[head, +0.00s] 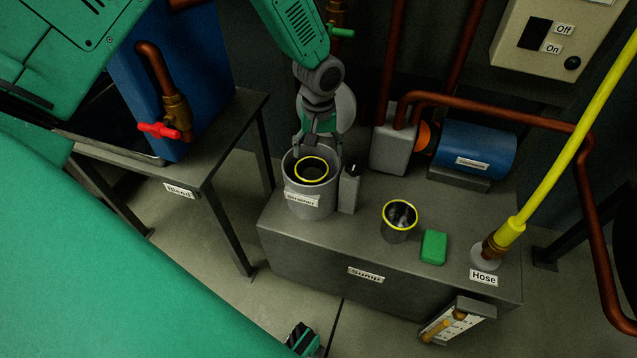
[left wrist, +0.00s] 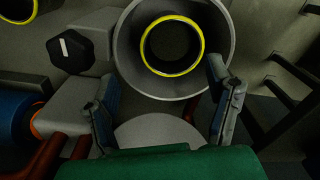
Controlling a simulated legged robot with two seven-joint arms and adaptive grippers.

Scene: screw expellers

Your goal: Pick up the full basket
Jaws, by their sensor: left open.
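A basket with a yellow rim (head: 311,158) sits inside the grey strainer (head: 292,176). Its inside looks dark, and I cannot tell what it holds. It also shows in the left wrist view (left wrist: 147,49), inside the strainer's round wall (left wrist: 222,42). A second yellow-rimmed basket (head: 396,236) stands on the sump top, with grey matter or a shiny bottom inside. My left gripper (head: 316,143) is open and empty at the strainer's back edge; in the left wrist view its fingers (left wrist: 160,78) stand apart near the strainer's edge.
A grey post with a dark knob (head: 349,187) stands right beside the strainer. A green block (head: 433,247), a yellow hose (head: 563,147), a blue pump motor (head: 478,148) and red-brown pipes (head: 500,105) surround the sump top (head: 350,240). The bleed bench (head: 225,130) stands left.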

